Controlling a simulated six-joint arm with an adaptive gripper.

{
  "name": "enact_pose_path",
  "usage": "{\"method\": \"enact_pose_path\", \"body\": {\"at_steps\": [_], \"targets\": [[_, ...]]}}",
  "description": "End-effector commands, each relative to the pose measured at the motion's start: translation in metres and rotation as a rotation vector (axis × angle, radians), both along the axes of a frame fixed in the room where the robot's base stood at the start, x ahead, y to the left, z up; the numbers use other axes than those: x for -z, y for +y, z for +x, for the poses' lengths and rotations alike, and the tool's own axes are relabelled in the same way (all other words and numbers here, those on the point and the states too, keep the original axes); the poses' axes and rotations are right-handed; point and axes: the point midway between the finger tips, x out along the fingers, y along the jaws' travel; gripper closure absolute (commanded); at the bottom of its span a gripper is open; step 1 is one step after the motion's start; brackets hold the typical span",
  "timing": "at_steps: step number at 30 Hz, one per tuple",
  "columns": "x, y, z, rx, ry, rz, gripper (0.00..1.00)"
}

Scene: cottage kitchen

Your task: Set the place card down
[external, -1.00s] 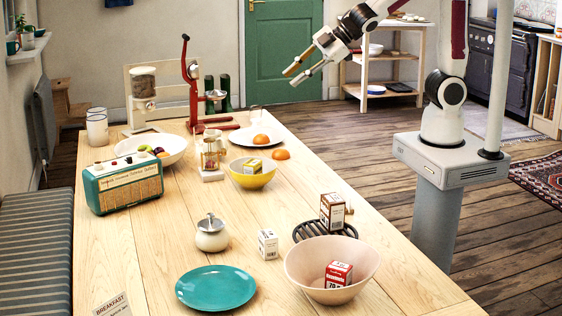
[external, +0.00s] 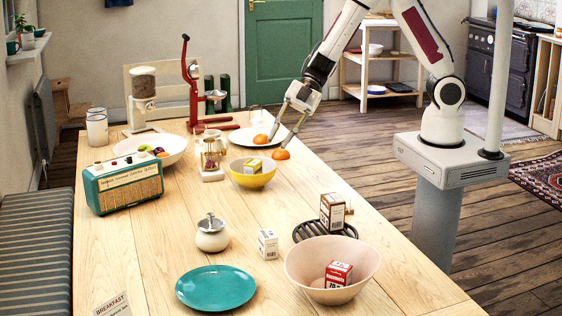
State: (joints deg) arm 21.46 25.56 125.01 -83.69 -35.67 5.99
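A cream card printed "BREAKFAST" (external: 113,304) is at the table's near left corner, partly cut off by the bottom of the picture. Whether it stands or lies flat is hard to tell. My gripper (external: 278,143) points down over the far right part of the table, far from the card. Its two fingers are apart with nothing visible held between them. The fingertips are close to an orange (external: 281,154) by the white plate (external: 240,138); I cannot tell whether they touch it.
A teal plate (external: 215,288) lies near the card. A cream bowl (external: 305,268) with a red box, a black trivet (external: 308,230), a white jar (external: 211,238) and a small box (external: 268,244) are nearby. A yellow bowl (external: 252,180) is near my gripper.

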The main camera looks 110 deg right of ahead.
Motion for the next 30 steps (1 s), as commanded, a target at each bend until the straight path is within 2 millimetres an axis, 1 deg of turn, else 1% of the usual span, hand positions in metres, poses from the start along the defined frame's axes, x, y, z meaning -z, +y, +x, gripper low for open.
{"method": "enact_pose_path", "body": {"at_steps": [1, 6, 11, 15, 20, 24, 27, 30], "targets": [[0.012, 0.004, -0.004, -0.033, 0.016, 0.022, 0.78], [0.042, 0.022, -0.022, -0.154, 0.058, 0.106, 0.78], [0.067, 0.038, -0.046, -0.264, 0.103, 0.198, 0.78], [0.085, 0.051, -0.071, -0.357, 0.147, 0.292, 0.78], [0.101, 0.064, -0.104, -0.457, 0.198, 0.406, 0.78], [0.108, 0.072, -0.129, -0.526, 0.235, 0.497, 0.78], [0.110, 0.075, -0.142, -0.558, 0.252, 0.541, 0.78], [0.110, 0.076, -0.149, -0.577, 0.262, 0.566, 0.78]]}}
